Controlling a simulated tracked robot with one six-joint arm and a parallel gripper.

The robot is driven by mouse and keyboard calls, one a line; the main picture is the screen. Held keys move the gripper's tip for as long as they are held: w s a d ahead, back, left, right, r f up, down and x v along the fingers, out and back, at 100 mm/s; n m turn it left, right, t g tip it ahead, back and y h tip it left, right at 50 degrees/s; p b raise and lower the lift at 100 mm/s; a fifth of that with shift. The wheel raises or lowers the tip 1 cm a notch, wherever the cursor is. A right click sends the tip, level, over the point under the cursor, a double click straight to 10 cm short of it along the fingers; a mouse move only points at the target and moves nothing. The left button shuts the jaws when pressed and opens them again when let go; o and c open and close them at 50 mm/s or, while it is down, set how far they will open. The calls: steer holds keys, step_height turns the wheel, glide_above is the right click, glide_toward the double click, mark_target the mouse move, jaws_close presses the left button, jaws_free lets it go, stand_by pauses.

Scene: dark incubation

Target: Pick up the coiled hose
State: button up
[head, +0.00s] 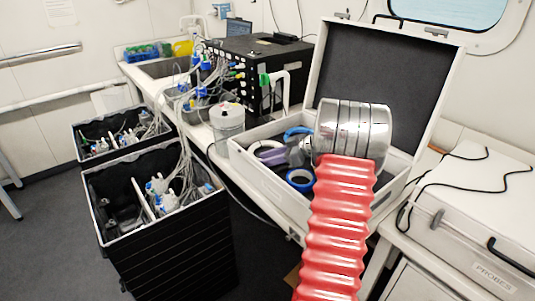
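An open white case (262,187) stands on the bench in the middle, its grey-lined lid raised. Inside lie a blue ring-shaped coil (300,189) at the front, a pale purple ring (268,143) at the left and a blue curved piece (297,131) behind. I cannot tell for sure which of these is the coiled hose. My red ribbed arm rises from the bottom edge to a silver cylindrical end, my gripper (352,132), over the right part of the case. It hides that part. No fingers show, so I cannot see whether it is open or holds anything.
A white jar (227,122) stands left of the case. A black instrument box (262,52) with cables is behind it. Two black crates (160,245) with bottles and tubing stand at the left. A white probes case (478,222) with a black cable lies right. Grey floor shows at the lower left.

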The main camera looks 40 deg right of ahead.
steer(key=shift+c, duration=0.4)
jaws_close()
step_height(320, 180, up, 10)
stand_by(0.8)
stand_by(0.4)
